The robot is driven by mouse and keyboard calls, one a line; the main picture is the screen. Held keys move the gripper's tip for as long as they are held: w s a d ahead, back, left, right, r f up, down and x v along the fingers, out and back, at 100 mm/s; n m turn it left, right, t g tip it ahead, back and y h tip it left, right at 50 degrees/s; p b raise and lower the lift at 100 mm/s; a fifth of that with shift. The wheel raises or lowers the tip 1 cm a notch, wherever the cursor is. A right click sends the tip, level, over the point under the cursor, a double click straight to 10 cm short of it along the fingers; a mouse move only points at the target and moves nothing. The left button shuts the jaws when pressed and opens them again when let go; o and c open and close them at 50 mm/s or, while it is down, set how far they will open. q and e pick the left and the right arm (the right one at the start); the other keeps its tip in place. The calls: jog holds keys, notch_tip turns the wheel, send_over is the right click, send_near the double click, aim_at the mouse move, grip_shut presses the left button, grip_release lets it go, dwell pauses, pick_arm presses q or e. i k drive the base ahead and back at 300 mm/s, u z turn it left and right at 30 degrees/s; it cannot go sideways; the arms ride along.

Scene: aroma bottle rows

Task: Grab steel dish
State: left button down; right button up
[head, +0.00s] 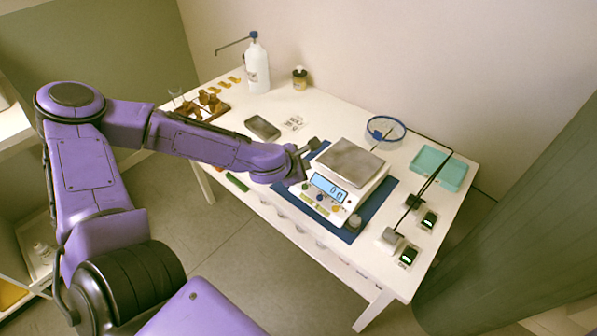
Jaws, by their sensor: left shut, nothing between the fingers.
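A small round grey metal piece (354,222) sits on the blue mat in front of the scale; it may be the steel dish, but it is too small to be sure. A flat grey rectangular item (262,127) lies on the table left of the scale. My left gripper (312,145) is shut and empty, above the table just left of the scale's pan, between the two grey items. My right gripper is out of view.
A digital scale (325,188) with a steel-grey pan stands on a blue mat (378,213). Behind are a blue-rimmed round dish (400,127) and teal tray (452,172). Stands with black rods (390,238) are at right.

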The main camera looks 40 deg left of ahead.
aim_at(260, 127)
jog(key=u, duration=1.4)
